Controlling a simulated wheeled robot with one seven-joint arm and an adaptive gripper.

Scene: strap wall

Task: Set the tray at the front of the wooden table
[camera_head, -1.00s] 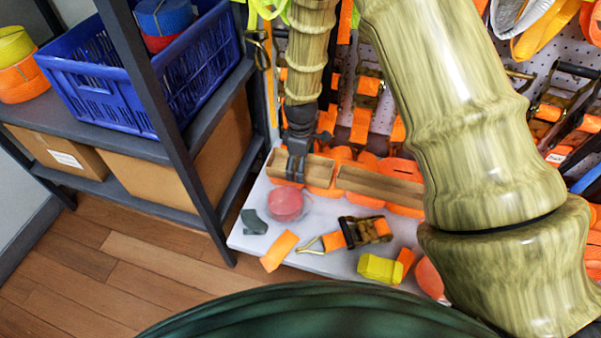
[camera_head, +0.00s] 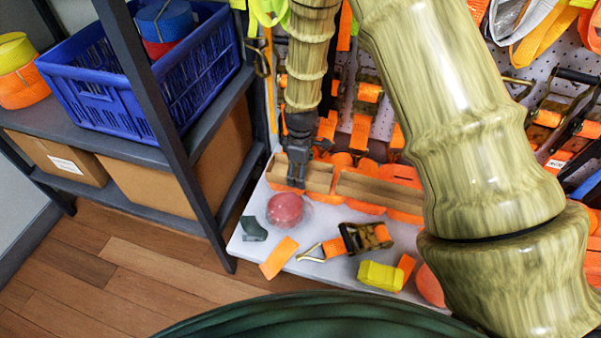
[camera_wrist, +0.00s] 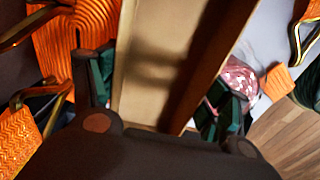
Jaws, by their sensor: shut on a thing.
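A long, shallow wooden tray (camera_head: 378,191) lies along the back of a pale white-grey table (camera_head: 318,267); its top looks pale rather than wooden. A cross piece or gap divides the tray into left and right parts. My gripper (camera_head: 297,178) comes down over the left part. In the wrist view the tray (camera_wrist: 165,60) passes between the two fingers of my gripper (camera_wrist: 160,100), and the fingers are shut on it. I cannot tell from the pictures whether the tray is lifted clear of the table.
On the table stand a pinkish-red ball (camera_head: 285,210), a dark green piece (camera_head: 253,229), an orange strap piece (camera_head: 278,257), a ratchet buckle (camera_head: 365,237) and a yellow block (camera_head: 380,276). Orange rolls crowd behind the tray. A shelf with a blue crate (camera_head: 110,95) stands left.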

